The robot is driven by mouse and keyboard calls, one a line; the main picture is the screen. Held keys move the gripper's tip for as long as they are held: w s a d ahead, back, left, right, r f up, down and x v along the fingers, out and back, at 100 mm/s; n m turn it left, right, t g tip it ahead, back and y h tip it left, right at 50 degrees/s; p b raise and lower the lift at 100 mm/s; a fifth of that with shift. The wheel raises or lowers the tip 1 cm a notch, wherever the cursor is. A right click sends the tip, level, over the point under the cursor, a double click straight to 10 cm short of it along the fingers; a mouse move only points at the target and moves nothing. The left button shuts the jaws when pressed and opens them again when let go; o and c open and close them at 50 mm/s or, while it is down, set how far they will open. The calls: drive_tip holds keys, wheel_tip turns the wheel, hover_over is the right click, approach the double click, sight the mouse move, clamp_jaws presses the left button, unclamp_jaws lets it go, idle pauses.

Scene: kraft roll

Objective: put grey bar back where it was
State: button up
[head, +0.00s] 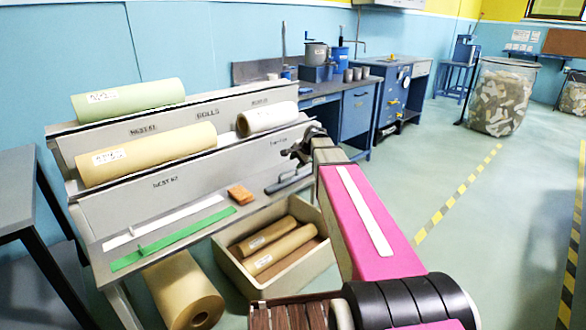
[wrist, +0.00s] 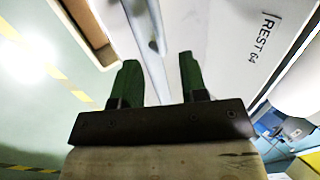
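The grey bar (head: 289,181) lies at the right end of the pale lower ledge of the rack, with a raised handle on it. In the wrist view the grey bar (wrist: 143,22) runs up out of the picture, beyond the fingertips and nearer the left one. My gripper (head: 298,152) is above the bar in front of the rack's right end; its fingertips are small and partly hidden by my arm in the head view. In the wrist view my gripper's (wrist: 157,72) two dark green fingers are apart, with nothing between them.
A white bar (head: 190,215), a green bar (head: 190,235) and an orange block (head: 240,194) lie on the same ledge. Paper rolls (head: 150,152) rest on the rack above. A crate (head: 300,275) with rolls stands below. Open floor lies to the right.

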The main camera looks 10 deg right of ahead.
drive_tip(key=s+f+n+g+h, duration=0.2)
drive_tip(key=s+f+n, duration=0.3)
drive_tip(key=s+f, duration=0.4)
drive_tip(key=s+d+f+n+g+h, duration=0.1)
drive_tip(key=s+f+n+g, duration=0.2)
drive_tip(key=s, duration=1.5)
wheel_tip(320, 180, down, 6)
drive_tip(key=n, duration=0.3)
drive_tip(key=shift+d+g+h, duration=0.2)
drive_tip(key=shift+g+h, duration=0.2)
drive_tip(key=shift+d, duration=0.1)
